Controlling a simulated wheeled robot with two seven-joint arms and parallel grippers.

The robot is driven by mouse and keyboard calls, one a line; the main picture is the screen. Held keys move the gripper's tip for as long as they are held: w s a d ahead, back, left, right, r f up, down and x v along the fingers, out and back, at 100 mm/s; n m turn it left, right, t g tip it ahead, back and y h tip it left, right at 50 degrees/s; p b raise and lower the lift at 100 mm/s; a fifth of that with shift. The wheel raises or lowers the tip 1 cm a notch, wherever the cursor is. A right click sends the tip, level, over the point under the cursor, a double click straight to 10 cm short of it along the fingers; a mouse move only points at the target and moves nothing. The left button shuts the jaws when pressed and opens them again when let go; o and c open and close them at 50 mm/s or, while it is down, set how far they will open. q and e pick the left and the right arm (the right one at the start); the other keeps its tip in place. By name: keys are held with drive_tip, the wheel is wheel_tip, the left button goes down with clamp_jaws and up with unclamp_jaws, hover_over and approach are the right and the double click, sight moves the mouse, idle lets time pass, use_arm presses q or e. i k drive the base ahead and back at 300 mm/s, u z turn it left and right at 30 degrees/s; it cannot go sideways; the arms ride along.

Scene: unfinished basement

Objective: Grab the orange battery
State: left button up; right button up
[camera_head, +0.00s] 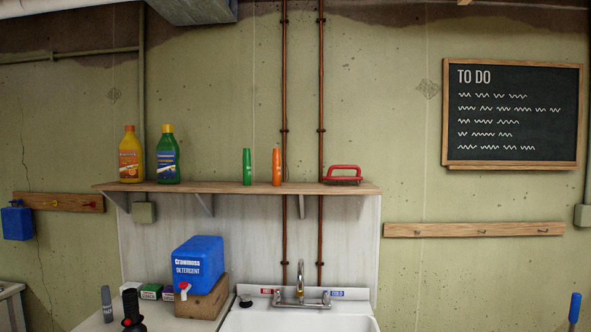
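A slim orange upright object (277,166), narrower at its top, stands on the wooden wall shelf (225,188). It is the only orange item of battery-like shape that I see, but no label on it is readable. A similar green one (247,168) stands a little to its left, apart from it. A red-handled brush (343,174) lies to its right on the shelf. Neither of my grippers shows in the head view.
Yellow (131,156) and green (167,156) bottles stand at the shelf's left. Below are a sink (300,321) with a faucet (300,283), a blue detergent container (198,264) on a wooden block, and a black upright object (131,312). Copper pipes run behind the shelf.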

sight(276, 155)
drive_tip(key=z, duration=0.6)
drive_tip(key=i, duration=0.6)
drive_tip(key=z, duration=0.3)
